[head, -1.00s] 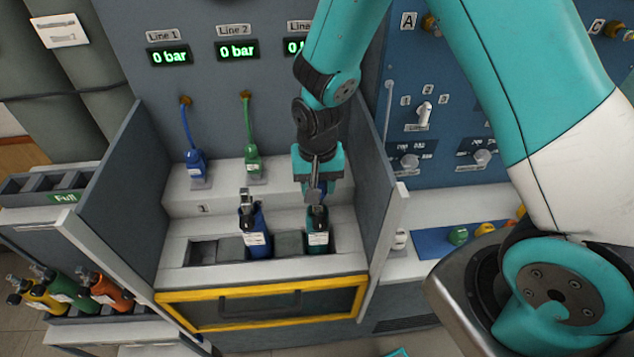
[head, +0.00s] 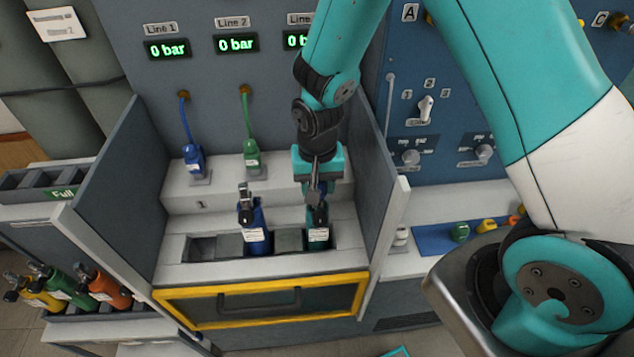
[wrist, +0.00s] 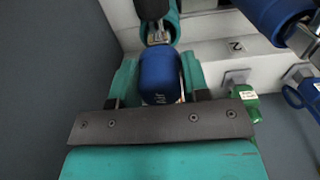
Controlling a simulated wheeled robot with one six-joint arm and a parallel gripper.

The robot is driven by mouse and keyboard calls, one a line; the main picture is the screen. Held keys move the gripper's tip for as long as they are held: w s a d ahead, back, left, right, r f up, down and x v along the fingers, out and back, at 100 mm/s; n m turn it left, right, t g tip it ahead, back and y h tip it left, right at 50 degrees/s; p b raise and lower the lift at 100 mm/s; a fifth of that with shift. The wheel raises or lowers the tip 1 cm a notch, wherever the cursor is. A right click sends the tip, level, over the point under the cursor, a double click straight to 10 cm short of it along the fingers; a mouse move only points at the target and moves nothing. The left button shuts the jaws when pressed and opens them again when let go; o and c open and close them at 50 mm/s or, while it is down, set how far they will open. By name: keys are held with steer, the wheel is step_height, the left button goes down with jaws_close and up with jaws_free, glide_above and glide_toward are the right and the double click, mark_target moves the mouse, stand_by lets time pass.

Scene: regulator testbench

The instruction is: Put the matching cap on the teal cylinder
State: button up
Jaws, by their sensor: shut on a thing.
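The teal cylinder (head: 318,237) stands in the right slot of the bench rack, with its dark valve at the top. In the wrist view its teal body (wrist: 172,22) shows beyond my fingers. My gripper (head: 316,192) is directly above it, pointing down. It is shut on a blue cap-like piece (wrist: 160,75), which sits between the fingers and close to the metal valve outlet (wrist: 157,36). I cannot tell whether the piece touches the outlet. In the head view the piece is mostly hidden by the gripper.
A blue cylinder (head: 254,238) stands left of the teal one. Blue (head: 193,160) and green (head: 251,157) hose connectors sit on the ledge behind. Grey side walls enclose the bay; the right wall (head: 385,225) is close. Green, yellow and orange caps lie on a blue mat (head: 432,240).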

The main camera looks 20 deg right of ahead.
steer(key=shift+f, duration=0.45)
steer(key=o, duration=1)
steer(key=shift+r, duration=0.1)
step_height(320, 180, up, 17)
steer(key=b, duration=0.2)
steer(key=shift+r+b, duration=0.2)
steer(key=shift+b, duration=0.2)
steer(key=s+a+r+n+y, duration=0.2)
steer(key=s+n, duration=0.3)
steer(key=s, duration=0.4)
steer(key=s+a+r+n+y, duration=0.2)
steer(key=s+n, duration=0.3)
steer(key=s, duration=0.4)
steer(key=shift+s+a+r+n, duration=0.15)
steer(key=shift+a+r+n, duration=0.1)
steer(key=shift+r+n, duration=0.05)
